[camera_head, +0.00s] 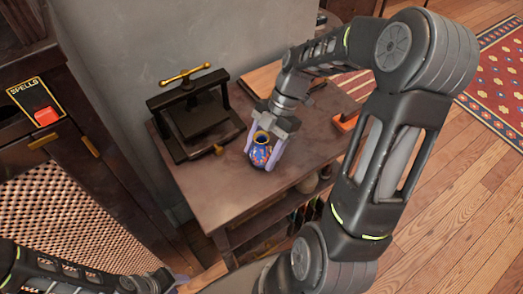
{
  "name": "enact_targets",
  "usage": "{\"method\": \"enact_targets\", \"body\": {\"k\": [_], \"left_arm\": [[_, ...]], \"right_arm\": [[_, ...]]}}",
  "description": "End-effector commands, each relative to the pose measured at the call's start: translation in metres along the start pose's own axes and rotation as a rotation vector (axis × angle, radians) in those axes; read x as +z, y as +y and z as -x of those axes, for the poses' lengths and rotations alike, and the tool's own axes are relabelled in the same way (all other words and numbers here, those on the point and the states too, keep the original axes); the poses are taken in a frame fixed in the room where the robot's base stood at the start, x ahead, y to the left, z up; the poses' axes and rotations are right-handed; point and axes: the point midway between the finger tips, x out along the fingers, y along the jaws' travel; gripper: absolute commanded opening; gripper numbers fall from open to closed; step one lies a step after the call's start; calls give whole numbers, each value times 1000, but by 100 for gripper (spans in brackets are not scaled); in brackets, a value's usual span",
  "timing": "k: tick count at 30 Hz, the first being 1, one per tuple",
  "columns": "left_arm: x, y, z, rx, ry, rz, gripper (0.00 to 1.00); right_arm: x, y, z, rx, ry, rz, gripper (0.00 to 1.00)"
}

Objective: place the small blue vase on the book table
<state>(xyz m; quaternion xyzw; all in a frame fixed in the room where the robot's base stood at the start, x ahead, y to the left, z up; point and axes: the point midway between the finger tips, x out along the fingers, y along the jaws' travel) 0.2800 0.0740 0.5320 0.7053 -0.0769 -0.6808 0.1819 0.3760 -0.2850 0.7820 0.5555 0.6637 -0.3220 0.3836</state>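The small blue vase (260,156) has orange and red patterning and a yellowish rim. It is upright at the dark wooden table (217,193), near the middle of its top. I cannot tell whether its base touches the tabletop. My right gripper (262,152) reaches down over the vase with one pale finger on each side. The fingers lie close against the vase, but I cannot tell whether they grip it. My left gripper (168,282) is low at the bottom edge, away from the vase, and its fingers are unclear.
A black book press (195,115) with a brass handle stands left of the vase. A wooden board (262,78) lies at the back, and an orange-red item (346,122) sits at the right edge. A cabinet (60,200) stands left. Shelves below hold bottles.

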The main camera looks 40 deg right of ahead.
Motion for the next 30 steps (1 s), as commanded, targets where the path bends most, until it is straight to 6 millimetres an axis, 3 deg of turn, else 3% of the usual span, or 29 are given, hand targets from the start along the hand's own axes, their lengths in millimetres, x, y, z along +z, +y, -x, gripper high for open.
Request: {"method": "enact_targets", "body": {"k": [6,18,23,30], "left_arm": [[0,0,0,0,0,0,36],[0,1,3,0,0,0,36],[0,1,3,0,0,0,36],[0,2,4,0,0,0,36]], "right_arm": [[0,0,0,0,0,0,78],[-2,0,6,1,-1,0,78],[-1,1,27,3,-2,0,78],[-1,1,77,4,-4,0,78]]}}
